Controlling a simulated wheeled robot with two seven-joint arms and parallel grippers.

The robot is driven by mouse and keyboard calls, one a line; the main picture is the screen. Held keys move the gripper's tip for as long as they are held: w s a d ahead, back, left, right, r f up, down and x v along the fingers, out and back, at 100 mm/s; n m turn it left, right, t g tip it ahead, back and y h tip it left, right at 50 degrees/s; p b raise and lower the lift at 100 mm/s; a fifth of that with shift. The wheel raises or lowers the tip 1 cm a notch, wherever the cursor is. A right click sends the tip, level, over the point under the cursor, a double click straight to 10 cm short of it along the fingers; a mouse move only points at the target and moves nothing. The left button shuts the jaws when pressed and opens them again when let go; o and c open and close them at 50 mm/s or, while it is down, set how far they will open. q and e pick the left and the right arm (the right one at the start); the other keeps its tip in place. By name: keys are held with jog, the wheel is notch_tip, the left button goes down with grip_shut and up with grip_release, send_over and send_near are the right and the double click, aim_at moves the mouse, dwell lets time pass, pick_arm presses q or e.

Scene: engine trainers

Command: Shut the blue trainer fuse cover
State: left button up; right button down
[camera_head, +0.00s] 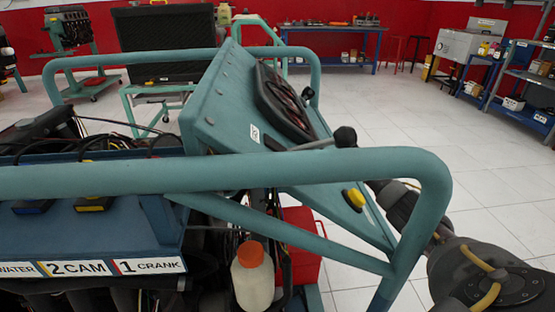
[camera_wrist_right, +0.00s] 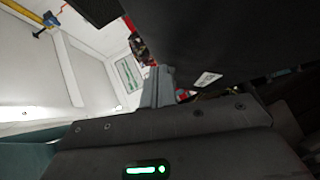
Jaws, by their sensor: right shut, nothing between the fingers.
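The blue trainer has a teal tube frame (camera_head: 200,178) across the head view, with a tilted teal instrument panel (camera_head: 225,110) behind the front rail. I cannot pick out its fuse cover for sure in either view. My right arm comes in at the right of the head view and passes behind the panel's lower right side, where its gripper is hidden. In the right wrist view my right gripper (camera_wrist_right: 157,76) is shut and empty. Its fingers point towards the edge of a large dark surface (camera_wrist_right: 215,38) with a white label; contact cannot be told. My left gripper is not in view.
A white bottle with an orange cap (camera_head: 252,275) and a red box (camera_head: 303,245) sit below the front rail. Engine parts and wires crowd the left. Open tiled floor (camera_head: 490,185) lies to the right, with shelves (camera_head: 525,85) beyond.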

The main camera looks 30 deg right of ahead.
jog(key=shift+s+d, duration=0.15)
jog(key=shift+s, duration=0.15)
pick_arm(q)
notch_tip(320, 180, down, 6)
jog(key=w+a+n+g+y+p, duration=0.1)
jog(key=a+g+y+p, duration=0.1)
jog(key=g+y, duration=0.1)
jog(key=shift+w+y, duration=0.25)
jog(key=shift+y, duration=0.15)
pick_arm(e)
jog(key=f+v, duration=0.3)
jog(key=v, duration=1.1)
jog(key=shift+s+r, duration=0.3)
jog(key=shift+r, duration=0.05)
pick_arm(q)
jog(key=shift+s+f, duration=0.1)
